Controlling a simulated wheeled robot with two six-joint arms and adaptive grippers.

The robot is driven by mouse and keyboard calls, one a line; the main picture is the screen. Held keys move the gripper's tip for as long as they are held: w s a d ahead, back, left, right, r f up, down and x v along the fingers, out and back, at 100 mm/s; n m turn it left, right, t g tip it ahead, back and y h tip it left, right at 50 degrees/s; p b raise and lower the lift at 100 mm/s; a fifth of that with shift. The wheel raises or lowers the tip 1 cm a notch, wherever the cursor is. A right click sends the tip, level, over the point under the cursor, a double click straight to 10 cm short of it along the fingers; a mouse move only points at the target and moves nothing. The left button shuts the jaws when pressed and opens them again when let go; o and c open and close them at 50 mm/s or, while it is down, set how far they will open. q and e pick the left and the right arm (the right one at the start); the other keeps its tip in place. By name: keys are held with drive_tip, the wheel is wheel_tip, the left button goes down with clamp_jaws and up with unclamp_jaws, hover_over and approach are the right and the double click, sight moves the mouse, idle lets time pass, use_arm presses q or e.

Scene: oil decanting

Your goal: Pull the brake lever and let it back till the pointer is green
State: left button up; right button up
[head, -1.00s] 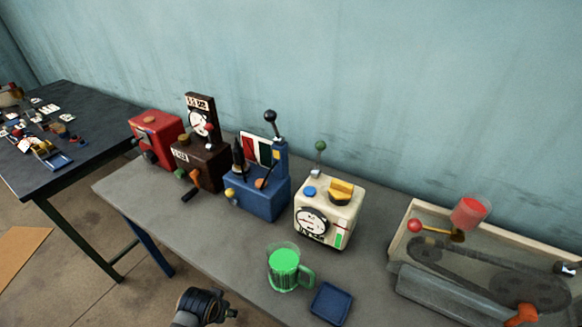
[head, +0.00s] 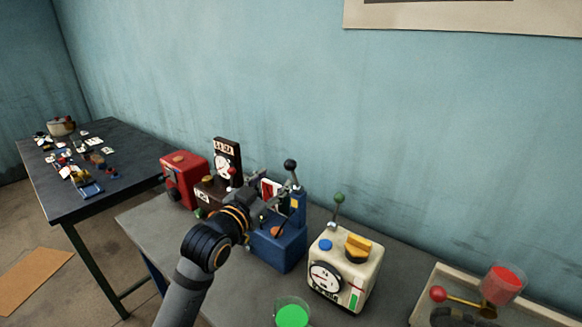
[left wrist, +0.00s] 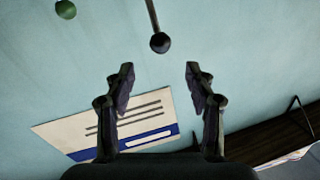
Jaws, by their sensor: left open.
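The brake lever is a metal stalk with a black ball knob (head: 290,165), rising from the blue machine (head: 279,250). The knob also shows in the left wrist view (left wrist: 160,42), its stalk running to the top edge. My left gripper (head: 279,187) is open in front of the lever. In the left wrist view the knob is ahead of the gap between my two fingertips (left wrist: 158,72), apart from both. The red part of the blue machine's panel (head: 267,188) shows behind my gripper. The rest of the panel and the pointer are hidden. My right gripper is not in view.
A red machine (head: 184,183) and a dark brown machine (head: 228,158) stand left of the blue one. A cream machine (head: 345,274) with a green-knobbed lever (head: 339,198) stands close on the right. A green-filled mug (head: 292,315) is at the front.

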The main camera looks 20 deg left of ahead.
sight(287, 167)
use_arm(q)
drive_tip(key=w+p, duration=0.1)
drive_tip(key=w, duration=0.2)
drive_tip(key=w+d, duration=0.1)
drive_tip(key=w, duration=0.2)
drive_tip(key=w+p, duration=0.1)
drive_tip(key=w, duration=0.2)
drive_tip(key=shift+w+d+p, duration=0.15)
drive_tip(key=shift+w+p, duration=0.1)
drive_tip(key=shift+p, duration=0.05)
drive_tip(key=shift+w+f, duration=0.1)
drive_tip(key=shift+w, duration=0.35)
drive_tip(key=shift+d, duration=0.1)
drive_tip(key=shift+c, duration=0.4)
drive_tip(key=c, duration=1)
clamp_jaws()
